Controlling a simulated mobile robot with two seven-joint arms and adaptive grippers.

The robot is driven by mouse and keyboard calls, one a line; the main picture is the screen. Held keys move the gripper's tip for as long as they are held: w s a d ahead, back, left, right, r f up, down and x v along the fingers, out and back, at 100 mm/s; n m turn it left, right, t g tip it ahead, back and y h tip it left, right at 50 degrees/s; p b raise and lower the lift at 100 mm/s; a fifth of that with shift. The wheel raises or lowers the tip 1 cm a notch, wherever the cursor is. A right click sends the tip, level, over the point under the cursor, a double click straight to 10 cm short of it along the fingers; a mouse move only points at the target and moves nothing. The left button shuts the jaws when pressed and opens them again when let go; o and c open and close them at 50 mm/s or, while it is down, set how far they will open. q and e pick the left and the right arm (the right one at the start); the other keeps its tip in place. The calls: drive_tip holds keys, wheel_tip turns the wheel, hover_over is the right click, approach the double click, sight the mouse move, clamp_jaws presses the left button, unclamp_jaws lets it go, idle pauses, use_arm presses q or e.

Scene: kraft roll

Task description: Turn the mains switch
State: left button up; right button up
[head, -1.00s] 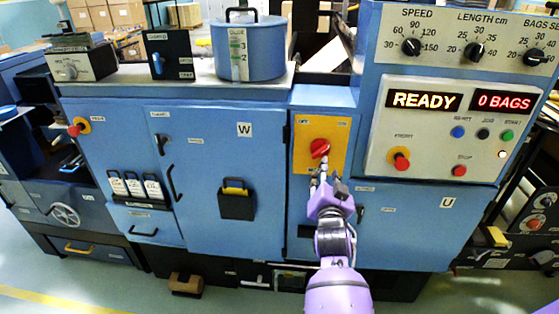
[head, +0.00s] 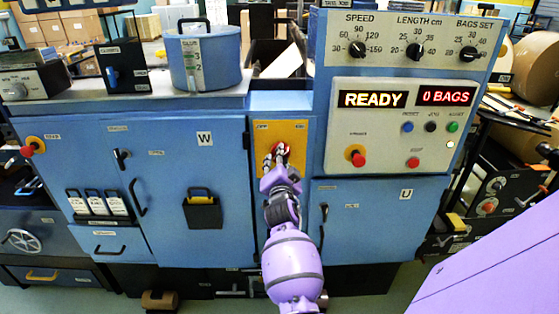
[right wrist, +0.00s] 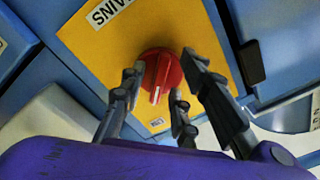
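The mains switch is a round red knob (head: 283,149) with a raised grip bar, on a yellow plate (head: 296,131) on the blue machine. In the right wrist view the knob (right wrist: 163,72) shows a white mark at the lower end of its bar, and the plate (right wrist: 95,45) carries a "MAINS" label. My right gripper (head: 276,157) is at the knob. Its fingers (right wrist: 165,88) stand apart on either side and below the knob, with a small gap visible on the right; contact on the left cannot be told. My left gripper is not in view.
A control panel (head: 392,128) reading "READY" and "0 BAGS" is right of the switch, with a red stop button (head: 413,162) and a red mushroom button (head: 357,157). A blue pot (head: 205,62) stands on the ledge at left. Door handles project below.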

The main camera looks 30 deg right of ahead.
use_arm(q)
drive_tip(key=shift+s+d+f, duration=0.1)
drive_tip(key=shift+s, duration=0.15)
use_arm(e)
drive_tip(key=shift+w, duration=0.1)
